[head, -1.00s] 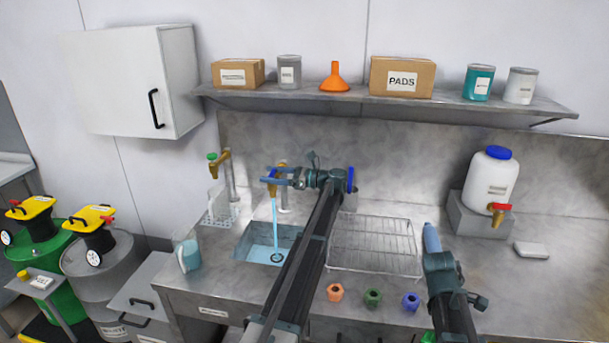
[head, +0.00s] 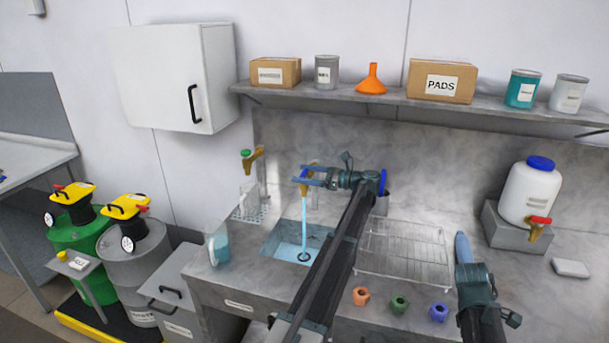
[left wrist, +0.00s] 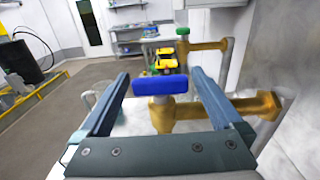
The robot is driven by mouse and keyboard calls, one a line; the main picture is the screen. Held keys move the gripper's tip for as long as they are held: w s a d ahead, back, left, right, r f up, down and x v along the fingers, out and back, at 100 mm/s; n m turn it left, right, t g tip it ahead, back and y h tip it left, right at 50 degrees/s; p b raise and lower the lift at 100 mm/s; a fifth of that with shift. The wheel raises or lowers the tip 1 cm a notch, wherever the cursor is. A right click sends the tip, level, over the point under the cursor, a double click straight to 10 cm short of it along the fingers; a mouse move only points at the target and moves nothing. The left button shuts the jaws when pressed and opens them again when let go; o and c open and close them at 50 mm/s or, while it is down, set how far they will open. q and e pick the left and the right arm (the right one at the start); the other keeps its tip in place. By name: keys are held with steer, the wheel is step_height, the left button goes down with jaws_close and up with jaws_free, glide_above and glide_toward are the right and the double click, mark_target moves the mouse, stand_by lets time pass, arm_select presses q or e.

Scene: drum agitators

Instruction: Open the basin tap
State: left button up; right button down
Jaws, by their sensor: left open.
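The basin tap (head: 305,188) is brass, and a stream of blue water runs from it into the basin (head: 281,250). In the left wrist view the tap's blue bar handle (left wrist: 160,85) lies crosswise between my fingers, above the brass body (left wrist: 163,115). My left gripper (head: 312,176) is at the tap, open, with one finger on each side of the handle; I cannot tell whether they touch it. It also shows in the left wrist view (left wrist: 160,95). My right gripper (head: 461,247) is over the counter at the right; its fingers are seen edge-on.
A green-handled tap (head: 251,158) stands left of the basin, with a jug (head: 217,246) on the counter. A white container (head: 530,192) with a red tap stands at the far right. A shelf (head: 430,106) runs above.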

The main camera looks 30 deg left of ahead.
arm_select(q)
steer(key=v, duration=1.2)
steer(key=shift+a+f, duration=0.1)
